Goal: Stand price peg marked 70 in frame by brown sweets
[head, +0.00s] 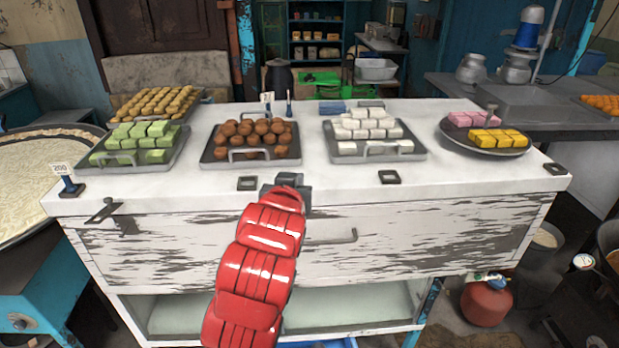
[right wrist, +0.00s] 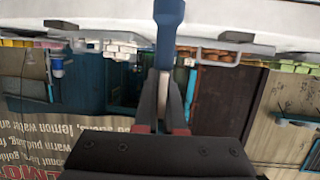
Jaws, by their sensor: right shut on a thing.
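My right gripper (head: 287,182) is at the counter's front edge, below the tray of brown sweets (head: 250,138). In the right wrist view, its fingers (right wrist: 165,105) are shut on a blue peg (right wrist: 168,30); its marking cannot be read there. The head view does not clearly show the held peg. An empty dark square frame (head: 247,183) lies on the counter in front of the brown sweets, just left of the gripper. A small price sign (head: 267,97) and a blue peg (head: 289,103) stand behind that tray; the sign is too small to read surely. My left gripper is out of view.
A price peg marked 200 (head: 66,180) stands at the counter's left front corner. Other square frames lie before the white sweets (head: 390,177) and at the right corner (head: 555,168). Trays of green (head: 135,142) and white sweets (head: 372,137) flank the brown ones.

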